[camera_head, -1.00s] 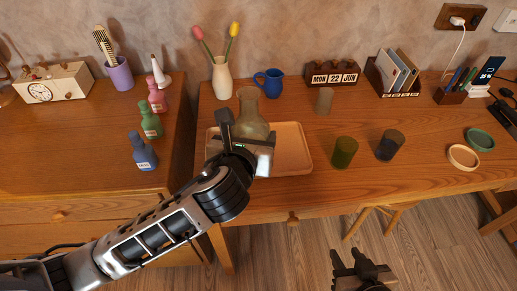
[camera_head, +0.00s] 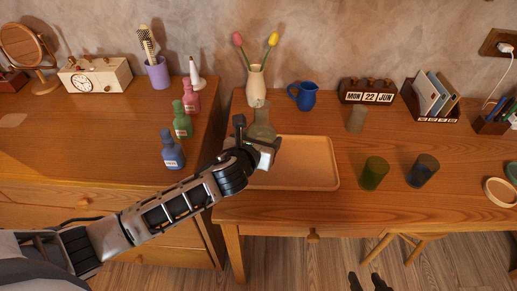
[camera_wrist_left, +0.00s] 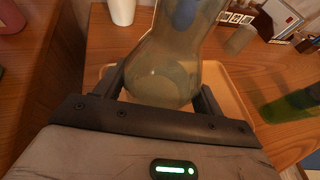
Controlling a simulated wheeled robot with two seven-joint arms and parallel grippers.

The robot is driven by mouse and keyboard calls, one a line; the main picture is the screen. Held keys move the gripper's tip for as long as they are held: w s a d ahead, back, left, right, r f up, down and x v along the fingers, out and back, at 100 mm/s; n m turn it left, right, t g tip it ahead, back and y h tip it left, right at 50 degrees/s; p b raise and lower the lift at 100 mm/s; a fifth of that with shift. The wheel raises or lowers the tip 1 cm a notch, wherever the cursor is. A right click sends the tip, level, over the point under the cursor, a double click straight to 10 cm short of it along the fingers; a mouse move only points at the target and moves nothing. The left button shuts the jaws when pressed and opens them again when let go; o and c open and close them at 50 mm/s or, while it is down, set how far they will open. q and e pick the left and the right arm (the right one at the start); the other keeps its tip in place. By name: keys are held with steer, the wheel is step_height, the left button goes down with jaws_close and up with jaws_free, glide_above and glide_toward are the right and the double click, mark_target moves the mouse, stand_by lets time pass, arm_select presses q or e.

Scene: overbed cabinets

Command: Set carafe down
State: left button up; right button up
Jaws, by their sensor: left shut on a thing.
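The carafe (camera_head: 263,122) is smoky, see-through glass with a narrow neck and wide body. It looks upright in the head view, at the back left of the tan tray (camera_head: 310,183). My left gripper (camera_head: 252,143) is shut on it. In the left wrist view the carafe (camera_wrist_left: 165,72) sits between the two dark fingers, its round bottom showing. I cannot tell whether its base touches the tray or the desk. My right gripper (camera_head: 369,281) is at the bottom edge of the head view, fingertips apart and empty, partly cut off.
Behind the carafe stand a cream vase (camera_head: 256,88) with tulips and a blue jug (camera_head: 303,96). A green glass (camera_head: 374,173) and a dark glass (camera_head: 422,170) stand right of the tray. Bottles, including a blue one (camera_head: 172,152), stand left. The tray's right part is bare.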

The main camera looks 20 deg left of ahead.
arm_select(q)
steer(key=shift+w+a+f, duration=0.1)
steer(key=shift+w, duration=0.05)
steer(key=f, duration=0.2)
steer(key=f+b, duration=0.1)
steer(key=shift+w+a+f, duration=0.15)
steer(key=shift+a+f, duration=0.05)
steer(key=shift+a, duration=0.05)
steer(key=shift+f, duration=0.15)
steer(key=shift+f, duration=0.1)
steer(key=o, duration=1.4)
steer(key=shift+f, duration=0.15)
steer(key=shift+o, duration=0.2)
